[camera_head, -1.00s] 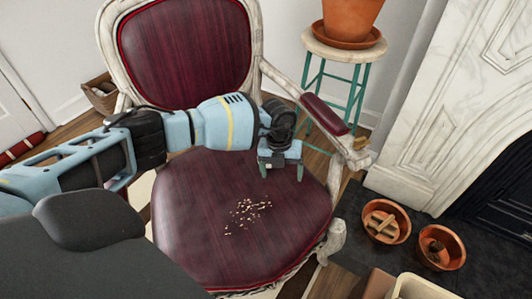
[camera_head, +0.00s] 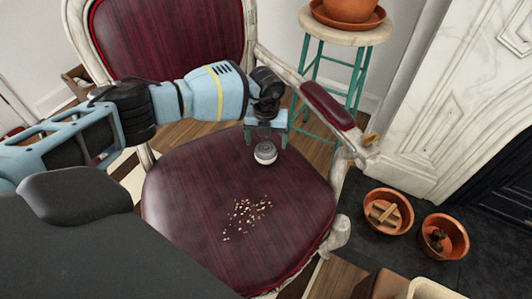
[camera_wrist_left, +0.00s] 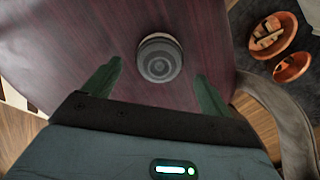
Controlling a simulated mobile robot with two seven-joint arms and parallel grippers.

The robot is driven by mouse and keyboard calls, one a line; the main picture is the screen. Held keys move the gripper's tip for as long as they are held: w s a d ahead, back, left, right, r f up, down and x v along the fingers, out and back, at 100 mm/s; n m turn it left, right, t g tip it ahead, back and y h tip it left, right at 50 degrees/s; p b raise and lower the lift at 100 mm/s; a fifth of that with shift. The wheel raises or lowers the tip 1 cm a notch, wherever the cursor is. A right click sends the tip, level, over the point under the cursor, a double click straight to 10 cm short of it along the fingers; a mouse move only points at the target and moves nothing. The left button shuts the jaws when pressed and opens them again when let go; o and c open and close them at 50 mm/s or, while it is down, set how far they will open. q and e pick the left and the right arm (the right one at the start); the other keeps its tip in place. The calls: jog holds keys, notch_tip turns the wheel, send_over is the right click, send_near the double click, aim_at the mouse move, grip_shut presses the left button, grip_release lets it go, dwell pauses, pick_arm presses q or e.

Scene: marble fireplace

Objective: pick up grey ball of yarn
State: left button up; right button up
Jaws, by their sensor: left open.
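The grey ball of yarn (camera_head: 265,153) sits on the dark red chair seat (camera_head: 190,200), near its back right part. It looks round, with a grey ringed top and a paler lower side. My left gripper (camera_head: 266,136) is open and empty, just behind and above the ball in the head view. In the left wrist view, the ball (camera_wrist_left: 159,58) lies just beyond the gap between the two fingertips (camera_wrist_left: 158,76), with neither finger visibly touching it. My right gripper is not in view.
Small pale crumbs (camera_head: 246,214) lie on the seat. The chair's right armrest (camera_head: 328,105) rises close beside my gripper. A stool (camera_head: 345,30) with a terracotta pot stands behind. Two terracotta bowls (camera_head: 388,211) (camera_head: 444,237) sit on the hearth.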

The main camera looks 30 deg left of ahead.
aim_at(266, 147)
pick_arm(q)
jog(key=shift+f+b, duration=1.15)
jog(key=shift+f, duration=1.95)
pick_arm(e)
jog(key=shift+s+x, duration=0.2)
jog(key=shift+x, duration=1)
pick_arm(q)
jog(key=shift+r, duration=0.1)
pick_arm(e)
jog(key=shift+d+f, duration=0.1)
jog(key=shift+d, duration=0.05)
pick_arm(q)
jog(key=c, duration=1.1)
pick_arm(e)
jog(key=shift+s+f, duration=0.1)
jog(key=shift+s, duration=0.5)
